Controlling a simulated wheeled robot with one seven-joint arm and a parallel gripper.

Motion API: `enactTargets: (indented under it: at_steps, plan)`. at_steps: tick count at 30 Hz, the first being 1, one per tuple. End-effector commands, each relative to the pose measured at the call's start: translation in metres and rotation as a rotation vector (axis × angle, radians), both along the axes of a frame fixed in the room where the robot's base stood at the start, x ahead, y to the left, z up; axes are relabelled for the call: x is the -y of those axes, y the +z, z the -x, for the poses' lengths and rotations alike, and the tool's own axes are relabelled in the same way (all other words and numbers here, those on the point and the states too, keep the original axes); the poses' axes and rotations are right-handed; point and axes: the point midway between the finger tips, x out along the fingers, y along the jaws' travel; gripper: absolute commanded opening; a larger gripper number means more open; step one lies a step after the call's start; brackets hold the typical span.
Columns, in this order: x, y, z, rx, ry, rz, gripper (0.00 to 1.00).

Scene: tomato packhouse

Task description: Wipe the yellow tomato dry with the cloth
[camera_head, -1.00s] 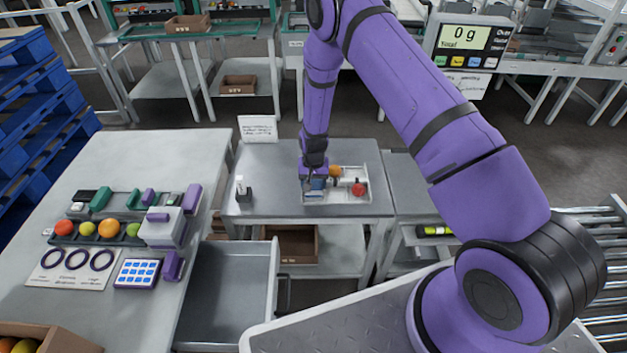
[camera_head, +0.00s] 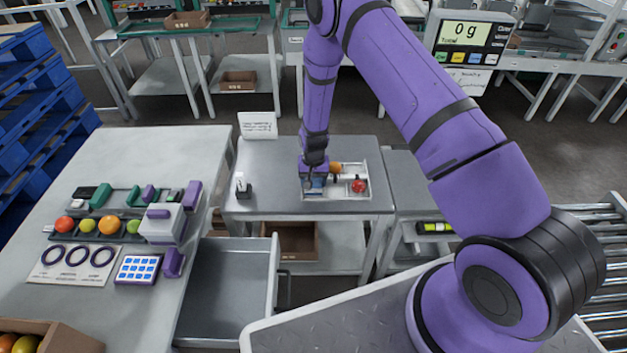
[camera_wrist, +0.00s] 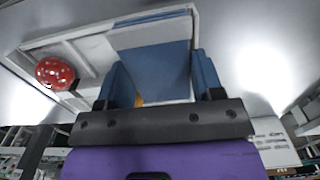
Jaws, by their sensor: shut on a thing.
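My gripper (camera_head: 315,184) is low over the white tray (camera_head: 345,198) on the middle table. In the wrist view my gripper (camera_wrist: 162,82) has its fingers on either side of a flat blue cloth (camera_wrist: 150,60) and appears shut on it. An orange-yellow tomato (camera_head: 336,167) shows just behind and right of my gripper in the head view. In the wrist view only a small orange patch (camera_wrist: 139,100) shows by the left finger. Whether the cloth touches the tomato is hidden. A red tomato (camera_head: 359,186) with pale spots lies at the tray's right; it also shows in the wrist view (camera_wrist: 55,73).
A small stand (camera_head: 243,187) is left of the tray, and a white sign (camera_head: 257,125) stands at the table's back edge. The left table (camera_head: 150,160) holds several fruits and devices. An open grey drawer (camera_head: 228,285) is in front.

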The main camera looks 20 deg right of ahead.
Motion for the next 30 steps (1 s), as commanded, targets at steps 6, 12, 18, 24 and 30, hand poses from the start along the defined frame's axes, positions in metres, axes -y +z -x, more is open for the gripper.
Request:
enactTargets:
  at_steps: [6, 12, 18, 24, 30]
  plan:
    - [0.002, 0.0, -0.007, 0.002, -0.001, 0.001, 0.42]
    - [0.005, -0.001, -0.013, -0.001, -0.001, 0.001, 0.42]
    - [0.008, -0.002, -0.02, -0.001, -0.001, 0.001, 0.42]
    - [0.009, -0.002, -0.022, -0.004, 0.0, 0.001, 0.42]
    - [0.008, -0.003, -0.022, -0.004, 0.0, 0.001, 0.42]
